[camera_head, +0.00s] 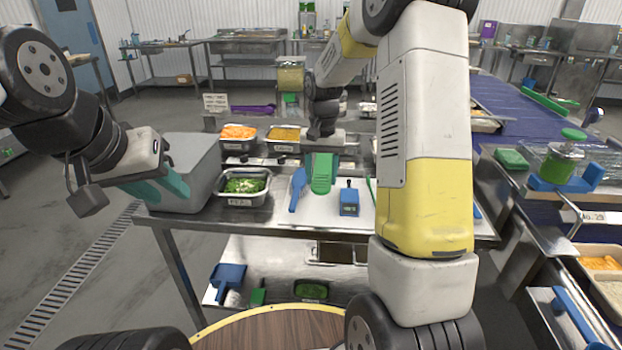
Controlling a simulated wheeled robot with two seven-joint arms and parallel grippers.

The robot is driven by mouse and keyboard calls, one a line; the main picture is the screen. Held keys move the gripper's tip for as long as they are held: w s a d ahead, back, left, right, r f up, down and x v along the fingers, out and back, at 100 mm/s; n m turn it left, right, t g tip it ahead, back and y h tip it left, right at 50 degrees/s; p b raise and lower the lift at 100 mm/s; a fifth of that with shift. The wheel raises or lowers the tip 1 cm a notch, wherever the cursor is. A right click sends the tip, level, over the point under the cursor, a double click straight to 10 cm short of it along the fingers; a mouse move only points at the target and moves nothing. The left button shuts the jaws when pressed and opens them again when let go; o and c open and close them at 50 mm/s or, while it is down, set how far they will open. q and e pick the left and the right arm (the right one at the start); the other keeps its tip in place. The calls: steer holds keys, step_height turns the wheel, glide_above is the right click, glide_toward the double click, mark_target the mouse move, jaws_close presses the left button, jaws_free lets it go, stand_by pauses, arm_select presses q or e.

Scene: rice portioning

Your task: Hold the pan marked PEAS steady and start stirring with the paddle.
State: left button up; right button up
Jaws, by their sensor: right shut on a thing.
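The steel pan with green peas (243,201) stands on the steel counter, left of the white board; its front label is too small to read. My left gripper (165,188), with teal fingers, is left of this pan, in front of the grey bin. It looks open and empty, apart from the pan. My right gripper (321,148) reaches down over the white board, right of the pan. It is shut on a green paddle (320,175), whose broad part hangs over the board. The fingertips of this gripper are partly hidden.
A grey bin (190,150) stands at the counter's left end. Behind the peas are pans of orange (238,145) and yellow food (284,148). A blue scoop (298,188) and a small blue device (349,200) are on the white board (325,216). My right arm hides the counter's right part.

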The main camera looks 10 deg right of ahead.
steer(key=shift+r, duration=2.65)
